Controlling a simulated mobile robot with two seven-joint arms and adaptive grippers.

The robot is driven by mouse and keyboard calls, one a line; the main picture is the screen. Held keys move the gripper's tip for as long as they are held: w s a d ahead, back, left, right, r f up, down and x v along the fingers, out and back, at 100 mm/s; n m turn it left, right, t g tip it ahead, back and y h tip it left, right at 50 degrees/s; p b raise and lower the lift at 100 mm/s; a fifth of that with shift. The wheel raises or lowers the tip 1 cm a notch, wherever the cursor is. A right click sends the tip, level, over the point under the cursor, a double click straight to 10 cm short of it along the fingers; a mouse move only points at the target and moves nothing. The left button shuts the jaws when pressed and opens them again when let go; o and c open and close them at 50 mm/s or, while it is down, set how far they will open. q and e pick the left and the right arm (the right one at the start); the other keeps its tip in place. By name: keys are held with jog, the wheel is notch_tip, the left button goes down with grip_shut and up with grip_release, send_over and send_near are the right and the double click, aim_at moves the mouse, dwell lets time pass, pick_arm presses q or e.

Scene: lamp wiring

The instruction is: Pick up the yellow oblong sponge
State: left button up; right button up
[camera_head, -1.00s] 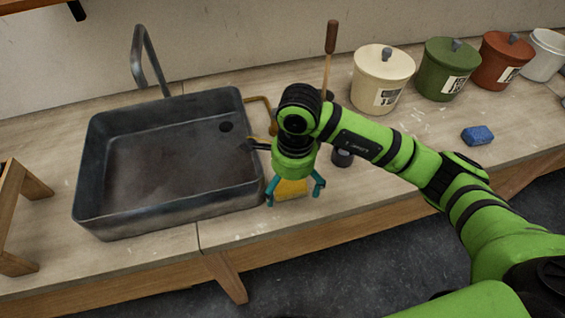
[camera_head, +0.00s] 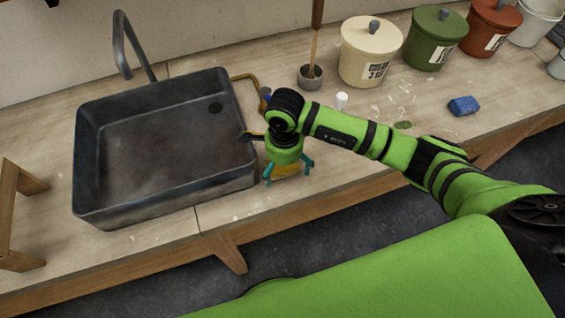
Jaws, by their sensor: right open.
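The yellow oblong sponge (camera_head: 287,169) lies on the wooden counter just right of the dark sink. Its upper part is hidden by my right gripper. My right gripper (camera_head: 286,176) points down over the sponge, with one teal finger at its left and one at its right. The fingers are apart. I cannot tell whether they touch the sponge. My left gripper is not in view.
The dark metal sink (camera_head: 165,150) with a tall faucet (camera_head: 130,45) is at the left. A blue sponge (camera_head: 464,106) lies on the right. Lidded pots, including a cream one (camera_head: 370,52), stand at the back. A wooden frame (camera_head: 15,210) is at far left.

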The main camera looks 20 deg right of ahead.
jog(key=c, duration=0.7)
jog(key=shift+c, duration=1.3)
jog(key=shift+w+r+b, duration=0.1)
jog(key=shift+r+b, duration=0.45)
jog(key=shift+r, duration=0.2)
jog(key=r, duration=0.1)
jog(key=r+b, duration=0.1)
jog(key=shift+d+r+b, duration=0.3)
jog(key=shift+d+r, duration=0.05)
pick_arm(q)
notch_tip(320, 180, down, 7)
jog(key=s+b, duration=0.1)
jog(key=b, duration=0.3)
pick_arm(e)
jog(key=shift+s+d+r, duration=0.5)
jog(key=shift+d+r, duration=0.65)
jog(key=shift+d, duration=0.6)
jog(key=shift+s+d+r, duration=0.55)
jog(key=shift+d+r, duration=0.65)
jog(key=shift+d, duration=0.6)
jog(key=shift+s+d+r, duration=0.5)
jog(key=shift+d+r, duration=0.65)
jog(key=shift+d, duration=0.6)
